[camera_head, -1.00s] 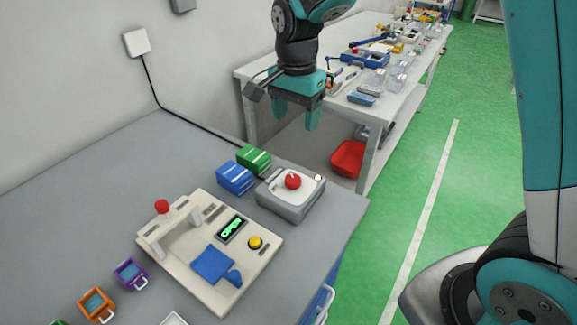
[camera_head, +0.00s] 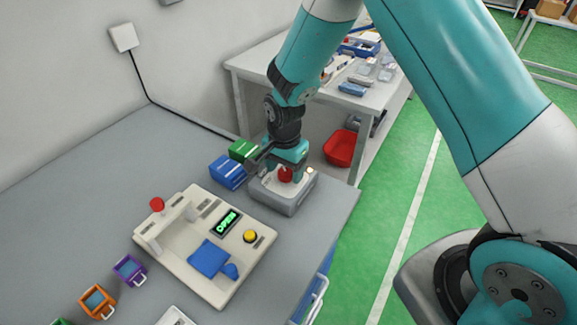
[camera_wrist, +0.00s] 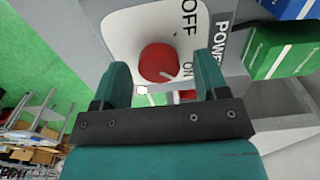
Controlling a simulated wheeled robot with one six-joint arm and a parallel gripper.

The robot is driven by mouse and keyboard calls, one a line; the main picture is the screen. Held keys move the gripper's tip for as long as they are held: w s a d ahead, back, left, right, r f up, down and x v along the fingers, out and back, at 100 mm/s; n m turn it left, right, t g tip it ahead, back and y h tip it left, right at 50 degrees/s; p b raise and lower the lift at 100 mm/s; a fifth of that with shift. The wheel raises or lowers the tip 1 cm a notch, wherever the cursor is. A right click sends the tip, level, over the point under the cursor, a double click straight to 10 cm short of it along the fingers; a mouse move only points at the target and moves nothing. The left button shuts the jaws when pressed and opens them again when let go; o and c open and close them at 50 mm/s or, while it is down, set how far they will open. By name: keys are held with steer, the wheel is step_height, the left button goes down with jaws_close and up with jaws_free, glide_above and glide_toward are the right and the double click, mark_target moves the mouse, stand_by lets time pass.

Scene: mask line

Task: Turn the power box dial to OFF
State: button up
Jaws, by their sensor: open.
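The grey power box (camera_head: 285,199) stands near the table's far right corner, with a red dial (camera_head: 285,174) on its white top. The OFF label (camera_wrist: 189,18) is farther off on the same plate. My gripper (camera_head: 287,172) is over the box, pointing down. In the wrist view my gripper (camera_wrist: 162,80) is open, with one finger on each side of the dial; gaps show and I cannot tell any contact.
Blue (camera_head: 228,173) and green (camera_head: 243,151) boxes stand close behind and left of the power box. A beige machine panel (camera_head: 205,240) with a display reading OPEN is in front. A cable (camera_head: 185,119) runs along the wall.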

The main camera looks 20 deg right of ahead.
steer(key=shift+f, duration=0.2)
steer(key=c, duration=0.9)
steer(key=shift+d, duration=0.2)
steer(key=shift+a, duration=0.1)
